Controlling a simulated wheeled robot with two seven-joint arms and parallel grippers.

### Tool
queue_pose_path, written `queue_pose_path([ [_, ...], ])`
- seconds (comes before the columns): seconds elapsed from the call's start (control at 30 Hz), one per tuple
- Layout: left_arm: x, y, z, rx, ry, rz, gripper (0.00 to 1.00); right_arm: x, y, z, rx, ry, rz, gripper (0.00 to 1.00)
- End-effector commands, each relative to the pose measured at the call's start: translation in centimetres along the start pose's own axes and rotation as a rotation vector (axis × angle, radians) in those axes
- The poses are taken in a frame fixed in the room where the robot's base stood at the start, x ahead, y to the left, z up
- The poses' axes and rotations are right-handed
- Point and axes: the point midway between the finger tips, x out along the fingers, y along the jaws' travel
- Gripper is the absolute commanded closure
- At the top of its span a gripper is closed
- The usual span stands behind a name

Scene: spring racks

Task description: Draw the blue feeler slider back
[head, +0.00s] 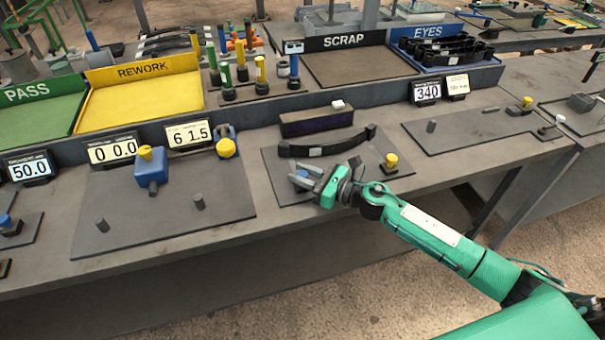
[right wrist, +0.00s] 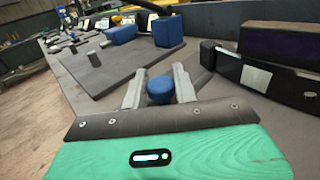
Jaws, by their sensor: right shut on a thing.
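The blue feeler slider's knob (right wrist: 160,90) sits between the two fingers of my right gripper (right wrist: 159,92) in the right wrist view. In the head view only a bit of blue (head: 301,174) shows at the fingertips of my right gripper (head: 304,180). The fingers are shut on the knob. The slider's body below the knob is hidden by the gripper. A dark curved leaf spring (head: 328,148) with a pale label lies just behind the gripper on the same dark plate (head: 285,192). My left gripper is not in view.
A long dark box (head: 318,120) stands behind the spring. A yellow knob (head: 391,161) stands right of the gripper. Left is a plate with posts, a blue block (head: 151,172) and a yellow knob (head: 226,147). The PASS, REWORK (head: 145,95) and SCRAP (head: 355,70) trays line the back.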

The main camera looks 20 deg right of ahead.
Motion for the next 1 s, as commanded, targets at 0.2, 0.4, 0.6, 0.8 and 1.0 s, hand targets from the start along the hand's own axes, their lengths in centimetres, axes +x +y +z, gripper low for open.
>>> queue_pose_path([
  [0.2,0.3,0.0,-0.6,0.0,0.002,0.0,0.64,-1.2,1.2,-0.1,0.0,0.001,0.001,1.0],
  [0.4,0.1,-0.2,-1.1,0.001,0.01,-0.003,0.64,-1.3,1.3,-0.1,0.002,0.002,0.003,1.0],
  [0.6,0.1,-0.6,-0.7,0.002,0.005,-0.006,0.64,-1.3,1.3,-0.1,0.002,0.002,0.003,0.52],
  [0.8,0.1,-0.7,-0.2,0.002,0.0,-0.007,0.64,-1.2,1.3,-0.1,0.001,0.001,0.001,0.52],
  [1.0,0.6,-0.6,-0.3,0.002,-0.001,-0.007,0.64,-2.4,1.2,-0.2,0.001,0.001,0.0,0.52],
])
